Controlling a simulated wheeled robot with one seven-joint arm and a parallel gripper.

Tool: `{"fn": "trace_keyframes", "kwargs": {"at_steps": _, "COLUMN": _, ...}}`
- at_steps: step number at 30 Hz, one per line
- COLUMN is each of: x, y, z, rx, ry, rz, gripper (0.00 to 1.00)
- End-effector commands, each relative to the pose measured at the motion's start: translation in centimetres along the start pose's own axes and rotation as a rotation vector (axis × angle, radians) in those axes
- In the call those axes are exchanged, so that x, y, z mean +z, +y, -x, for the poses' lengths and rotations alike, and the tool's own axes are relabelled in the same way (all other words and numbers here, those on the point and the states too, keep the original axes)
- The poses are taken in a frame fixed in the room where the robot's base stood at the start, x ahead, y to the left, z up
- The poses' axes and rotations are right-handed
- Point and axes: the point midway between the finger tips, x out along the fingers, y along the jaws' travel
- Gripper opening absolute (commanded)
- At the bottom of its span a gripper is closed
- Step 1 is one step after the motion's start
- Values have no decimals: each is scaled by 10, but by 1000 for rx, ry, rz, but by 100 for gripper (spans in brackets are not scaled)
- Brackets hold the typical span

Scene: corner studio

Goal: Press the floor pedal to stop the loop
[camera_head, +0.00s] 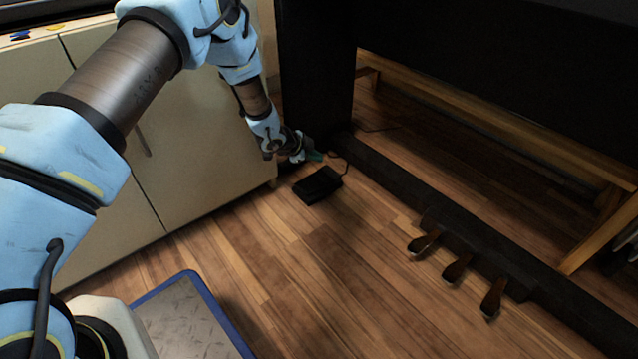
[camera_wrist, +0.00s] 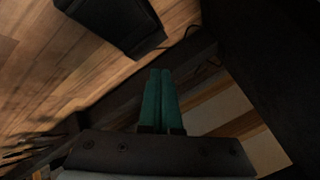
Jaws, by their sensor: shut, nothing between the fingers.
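The floor pedal (camera_head: 318,186) is a small black box on the wooden floor, between the pale cabinet and the long black base beam. A thin cable runs from it toward the beam. My gripper (camera_head: 315,156) is low, close behind the pedal in the head view, with its teal fingers shut and empty. In the wrist view the shut fingers (camera_wrist: 160,76) point toward the pedal (camera_wrist: 122,20), which lies at the top, partly cut off by the frame. A gap shows between the fingertips and the pedal in that view; their height above the floor is hard to judge.
The pale cabinet (camera_head: 200,150) stands left of my gripper. A black upright (camera_head: 318,70) rises behind it. The black beam (camera_head: 400,195) runs right, with several brass-like pedals (camera_head: 455,268) in front. A wooden-legged bench (camera_head: 600,230) is at right.

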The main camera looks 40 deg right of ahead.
Motion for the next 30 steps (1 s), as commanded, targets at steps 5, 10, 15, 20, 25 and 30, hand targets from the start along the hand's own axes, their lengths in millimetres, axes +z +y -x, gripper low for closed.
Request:
{"fn": "trace_keyframes", "kwargs": {"at_steps": 5, "x": 17, "y": 17, "z": -23, "rx": 1, "ry": -1, "rz": 0, "gripper": 0}}
{"fn": "trace_keyframes", "kwargs": {"at_steps": 10, "x": 25, "y": 24, "z": -34, "rx": 0, "ry": -1, "rz": 0, "gripper": 0}}
{"fn": "trace_keyframes", "kwargs": {"at_steps": 15, "x": 27, "y": 27, "z": -37, "rx": 0, "ry": 0, "rz": 0, "gripper": 0}}
{"fn": "trace_keyframes", "kwargs": {"at_steps": 20, "x": 27, "y": 27, "z": -37, "rx": 0, "ry": 0, "rz": 0, "gripper": 0}}
{"fn": "trace_keyframes", "kwargs": {"at_steps": 25, "x": 27, "y": 27, "z": -37, "rx": 0, "ry": 0, "rz": 0, "gripper": 0}}
{"fn": "trace_keyframes", "kwargs": {"at_steps": 30, "x": 27, "y": 27, "z": -37, "rx": 0, "ry": 0, "rz": 0, "gripper": 0}}
